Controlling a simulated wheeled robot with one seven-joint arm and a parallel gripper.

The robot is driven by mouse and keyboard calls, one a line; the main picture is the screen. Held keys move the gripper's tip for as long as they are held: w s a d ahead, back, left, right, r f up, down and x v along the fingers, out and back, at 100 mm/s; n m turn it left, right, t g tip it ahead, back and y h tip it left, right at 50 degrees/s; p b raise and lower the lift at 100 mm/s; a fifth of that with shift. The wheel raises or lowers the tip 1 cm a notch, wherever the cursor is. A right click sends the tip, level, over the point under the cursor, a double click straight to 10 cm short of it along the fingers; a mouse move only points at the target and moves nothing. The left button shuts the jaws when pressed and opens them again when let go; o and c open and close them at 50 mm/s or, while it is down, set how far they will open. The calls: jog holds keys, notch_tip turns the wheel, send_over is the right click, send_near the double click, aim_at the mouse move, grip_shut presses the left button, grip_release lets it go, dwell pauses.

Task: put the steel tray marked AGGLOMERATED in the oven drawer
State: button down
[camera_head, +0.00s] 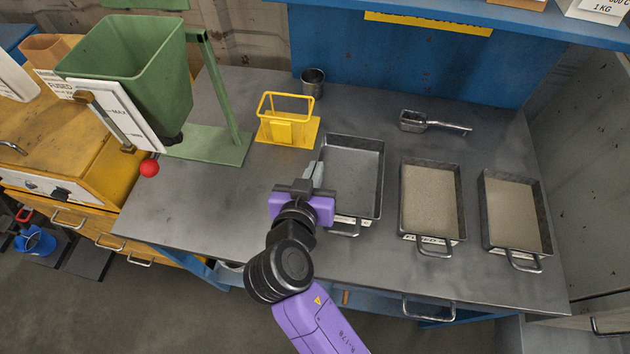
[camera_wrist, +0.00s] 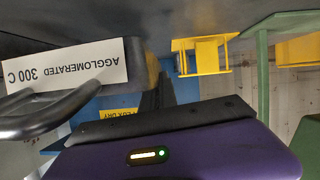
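The steel tray marked AGGLOMERATED (camera_head: 355,170) is the leftmost of three trays on the bench, with a grey inside. Its label (camera_wrist: 70,65) reads "AGGLOMERATED 300 C" upside down in the wrist view, beside its bar handle (camera_wrist: 50,112). In the head view the handle (camera_head: 345,231) is at the tray's front. My gripper (camera_head: 312,175) is low over the bench at the tray's front left corner. I cannot tell whether it touches the tray or how its fingers stand. No drawer in view can be surely identified as the oven's.
Two trays of beige material (camera_head: 430,200) (camera_head: 513,215) stand to the right. A green hopper (camera_head: 150,85) and yellow cabinet (camera_head: 100,190) are left. The bench left of my gripper is clear.

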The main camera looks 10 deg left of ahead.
jog(key=shift+f, duration=2.45)
jog(key=shift+f, duration=0.15)
jog(key=c, duration=1.7)
grip_release()
jog(key=b+v, duration=0.1)
jog(key=v, duration=1)
jog(key=shift+s+r, duration=0.2)
jog(key=shift+s, duration=0.1)
jog(key=shift+s+r, duration=0.1)
jog(key=shift+s, duration=0.1)
